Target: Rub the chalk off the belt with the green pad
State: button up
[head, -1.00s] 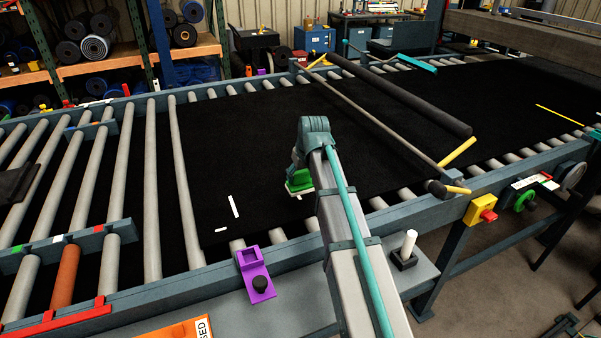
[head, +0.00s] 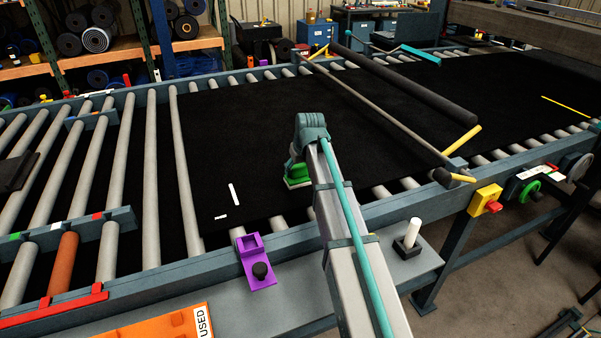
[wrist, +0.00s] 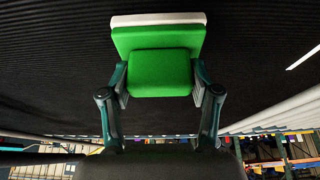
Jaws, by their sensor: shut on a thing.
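The green pad (wrist: 158,68) is held between both fingers of my gripper (wrist: 160,85) in the wrist view, with a pale layer along its far edge. In the head view the pad (head: 297,180) is low over the black belt (head: 260,130), partly behind my arm; I cannot tell whether it touches. White chalk (head: 234,194) shows as a longer upright stroke on the belt, left of the pad. A short chalk mark (head: 220,217) lies just below it, near the belt's end. One white stroke (wrist: 303,58) shows at the right of the wrist view.
A white peg (head: 412,233) stands on the front shelf. A roller bar (head: 375,118) crosses above the belt to the right. The belt around the chalk is clear.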

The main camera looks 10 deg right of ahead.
aim_at(301, 180)
jog(key=shift+w+a+b, duration=0.15)
jog(key=shift+w+a, duration=0.1)
jog(key=shift+w, duration=1.15)
jog(key=shift+w+a+b, duration=0.15)
jog(key=shift+w+a, duration=0.1)
jog(key=shift+w, duration=1.1)
jog(key=shift+w+a+b, duration=0.15)
jog(key=shift+w+a, duration=0.1)
jog(key=shift+w, duration=1.15)
jog(key=shift+s+d+p, duration=0.25)
jog(key=shift+s+d, duration=0.1)
jog(key=shift+s, duration=1.65)
jog(key=shift+s+d+p, duration=0.3)
jog(key=shift+s+d, duration=0.05)
jog(key=shift+s, duration=1.65)
jog(key=shift+s+d+p, duration=0.25)
jog(key=shift+s+d, duration=0.1)
jog(key=shift+s, duration=1.65)
notch_tip(301, 180, up, 2)
jog(key=shift+w+r+p, duration=0.1)
jog(key=shift+w+p, duration=0.05)
jog(key=shift+p, duration=0.3)
notch_tip(301, 180, up, 6)
jog(key=p, duration=0.3)
